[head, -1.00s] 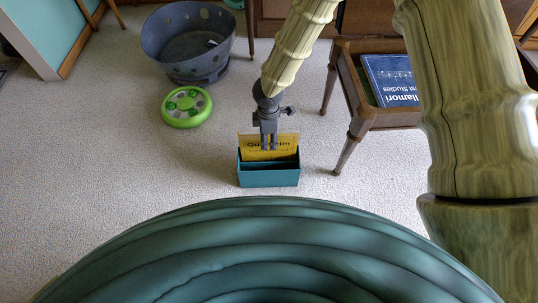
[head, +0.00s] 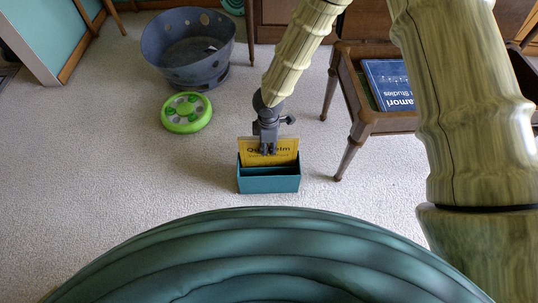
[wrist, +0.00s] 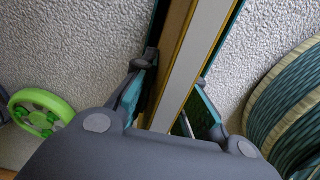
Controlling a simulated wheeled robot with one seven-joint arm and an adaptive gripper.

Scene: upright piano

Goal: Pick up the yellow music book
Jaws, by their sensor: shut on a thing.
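The yellow music book (head: 286,147) stands upright in a teal box (head: 270,185) on the carpet in the head view, its lower part hidden by the box's front wall. My gripper (head: 268,150) reaches down at the book's upper edge and is shut on it. In the wrist view my gripper's fingers (wrist: 172,98) lie on either side of the book (wrist: 178,50), which shows edge-on as a yellowish-brown and pale strip. The fingertips are partly hidden.
A green and grey round toy (head: 186,112) lies on the carpet in front of a dark grey tub (head: 188,50). A wooden bench (head: 350,120) with a blue book (head: 390,84) stands at the right.

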